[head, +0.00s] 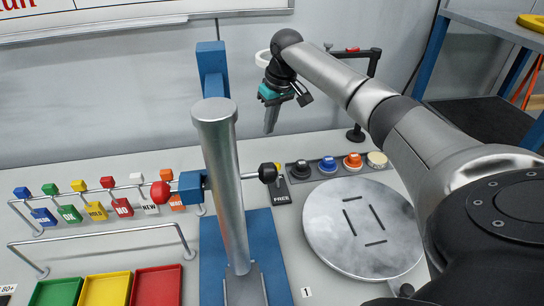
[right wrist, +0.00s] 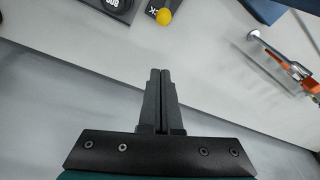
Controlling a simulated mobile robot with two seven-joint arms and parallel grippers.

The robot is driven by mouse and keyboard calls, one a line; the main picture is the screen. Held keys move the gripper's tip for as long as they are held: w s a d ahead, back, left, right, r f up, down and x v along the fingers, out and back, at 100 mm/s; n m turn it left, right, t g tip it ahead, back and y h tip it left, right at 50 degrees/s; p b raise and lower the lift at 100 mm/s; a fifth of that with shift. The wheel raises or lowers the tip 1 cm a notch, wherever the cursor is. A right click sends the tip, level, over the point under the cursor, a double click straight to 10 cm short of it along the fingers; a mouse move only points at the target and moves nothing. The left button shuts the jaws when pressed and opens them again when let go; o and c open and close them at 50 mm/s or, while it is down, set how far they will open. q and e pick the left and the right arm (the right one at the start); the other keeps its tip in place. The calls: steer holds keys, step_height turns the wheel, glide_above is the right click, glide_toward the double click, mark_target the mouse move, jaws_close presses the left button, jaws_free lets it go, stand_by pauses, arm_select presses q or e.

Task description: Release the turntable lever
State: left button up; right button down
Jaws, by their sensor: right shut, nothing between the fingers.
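The turntable (head: 340,255) is a round grey metal disc with dark slots, at the right of the bench. Left of it lies a dark plate (head: 282,198) marked FREE at its near end. A yellow knob (head: 278,167), apparently the lever's, sits at its far end, partly hidden by a black ball. In the right wrist view the yellow knob (right wrist: 163,17) is at the top edge, beside lettering ending in "CK". My right gripper (head: 268,131) is shut and empty, pointing down above and behind the plate. It also shows in the right wrist view (right wrist: 160,72), apart from the knob. My left gripper is out of view.
A metal post (head: 228,200) with a red ball (head: 160,194) and black ball (head: 267,173) on a cross-bar stands left of the plate. Several buttons (head: 328,164) line up behind the turntable. Coloured trays (head: 105,291) and tags are at left. A black stand rises behind my right arm.

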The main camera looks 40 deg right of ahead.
steer(key=b+x, duration=0.1)
steer(key=x, duration=0.8)
steer(key=shift+a+f+b, duration=0.1)
steer(key=shift+f+b, duration=0.3)
steer(key=shift+s+f, duration=0.1)
steer(key=shift+s+r+p, duration=0.1)
steer(key=shift+s+p, duration=0.25)
steer(key=shift+s, duration=0.55)
steer(key=shift+s+r+p, duration=0.15)
steer(key=shift+s+p, duration=0.15)
steer(key=shift+s, duration=0.6)
